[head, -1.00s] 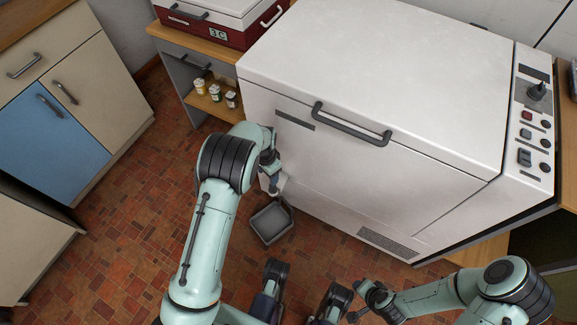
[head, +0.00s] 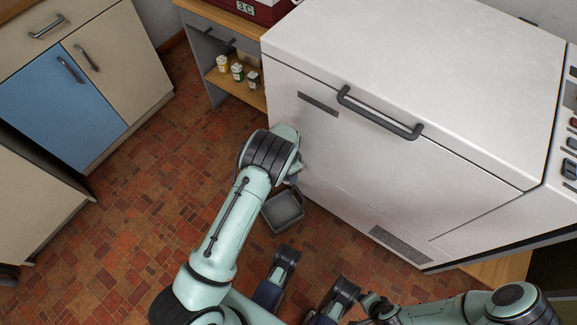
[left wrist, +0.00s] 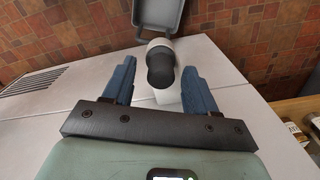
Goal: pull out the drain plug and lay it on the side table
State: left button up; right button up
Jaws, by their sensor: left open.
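The white tub (head: 340,165) stands with its lid down. In the left wrist view, the drain plug (left wrist: 161,68), a dark rounded cylinder with a pale collar, sticks out from the tub's front. My left gripper (left wrist: 159,78) is open, with one blue finger on each side of the plug and visible gaps. In the head view the left gripper (head: 293,178) is low at the tub's front left, and my arm hides the plug. My right gripper (head: 372,303) is at the bottom, small and dark; its jaws are unclear.
A grey tray (head: 283,210) lies on the tiled floor below the plug. A wood-topped side unit (head: 228,20) with a red case (head: 262,8) and small jars (head: 238,72) on its shelf stands left of the tub. Cabinets (head: 55,100) are farther left, with clear floor between.

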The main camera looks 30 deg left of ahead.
pick_arm(q)
jog(key=shift+f, duration=0.4)
jog(key=shift+c, duration=0.3)
jog(key=c, duration=0.9)
jog(key=shift+r, duration=0.25)
jog(key=shift+r+p, duration=1.3)
jog(key=shift+r, duration=0.9)
